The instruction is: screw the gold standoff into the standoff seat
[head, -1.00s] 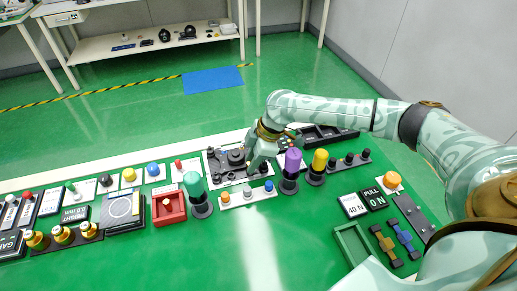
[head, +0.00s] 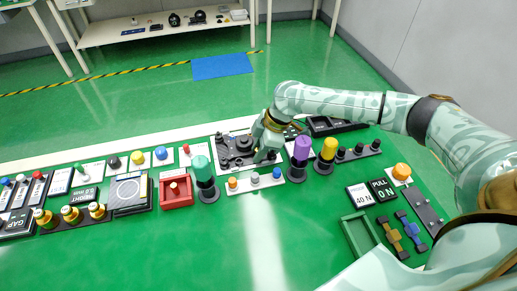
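My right gripper (head: 262,158) points down at the right part of a dark plate with round black parts (head: 238,145), at the back middle of the bench. Its fingertips are small and partly hidden, so I cannot tell whether it is open or shut, or whether it holds anything. I cannot make out a gold standoff or the standoff seat for certain; the gripper hides part of the plate. My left gripper is not in view.
A teal cylinder (head: 203,170), a purple cylinder (head: 301,150) and a yellow cylinder (head: 329,148) stand upright near the plate. A red box (head: 176,201) and several gold-and-green pieces (head: 71,215) are to the left. The front middle of the green surface is clear.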

